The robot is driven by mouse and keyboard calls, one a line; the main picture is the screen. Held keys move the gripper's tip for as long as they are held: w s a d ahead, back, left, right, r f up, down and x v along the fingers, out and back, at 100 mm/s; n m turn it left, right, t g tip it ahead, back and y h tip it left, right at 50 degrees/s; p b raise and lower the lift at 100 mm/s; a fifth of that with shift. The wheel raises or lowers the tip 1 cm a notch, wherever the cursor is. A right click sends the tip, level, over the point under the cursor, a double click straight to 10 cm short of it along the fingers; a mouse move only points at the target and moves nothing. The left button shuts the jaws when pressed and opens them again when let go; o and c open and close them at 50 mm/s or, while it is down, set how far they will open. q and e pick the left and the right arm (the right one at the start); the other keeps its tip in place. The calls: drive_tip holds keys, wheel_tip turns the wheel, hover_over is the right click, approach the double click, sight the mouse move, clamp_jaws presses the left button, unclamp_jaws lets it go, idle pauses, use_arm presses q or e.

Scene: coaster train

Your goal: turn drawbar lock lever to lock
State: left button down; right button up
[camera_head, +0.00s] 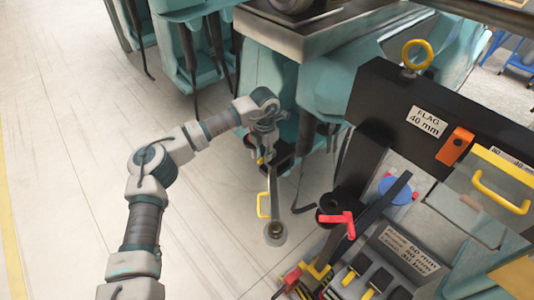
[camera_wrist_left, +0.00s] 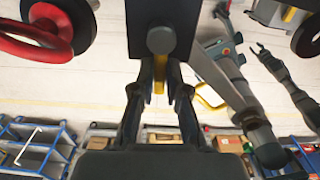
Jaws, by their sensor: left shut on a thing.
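My left gripper (camera_wrist_left: 160,92) is shut on a narrow yellow piece (camera_wrist_left: 160,84), which looks like the handle of the drawbar lock lever. In the head view my left gripper (camera_head: 265,150) is small, beside the dark coupling at the teal car's end, with red and yellow bits at its tip. Its fingers partly hide the lever, so its angle cannot be read. A grey bar (camera_head: 275,200) with a round end hangs below the gripper. A dark gripper (camera_wrist_left: 264,55), apparently my right one, shows small at the right of the left wrist view; its jaws are unclear.
A yellow loop handle (camera_head: 262,205) is left of the grey bar. A red handle (camera_head: 340,219) and a black beam labelled FLAG 40 mm (camera_head: 425,122) stand to the right. Blue shelves (camera_wrist_left: 35,145) are far off. The floor at the left is clear.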

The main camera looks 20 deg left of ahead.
use_arm(q)
drive_tip(key=shift+a+m, duration=0.15)
drive_tip(key=shift+m, duration=0.15)
use_arm(e)
drive_tip(key=shift+s, duration=0.35)
use_arm(q)
drive_tip(key=c, duration=1.2)
unclamp_jaws()
drive_tip(key=shift+s+a, duration=0.1)
drive_tip(key=shift+r, duration=0.15)
use_arm(e)
drive_tip(key=shift+w, duration=0.1)
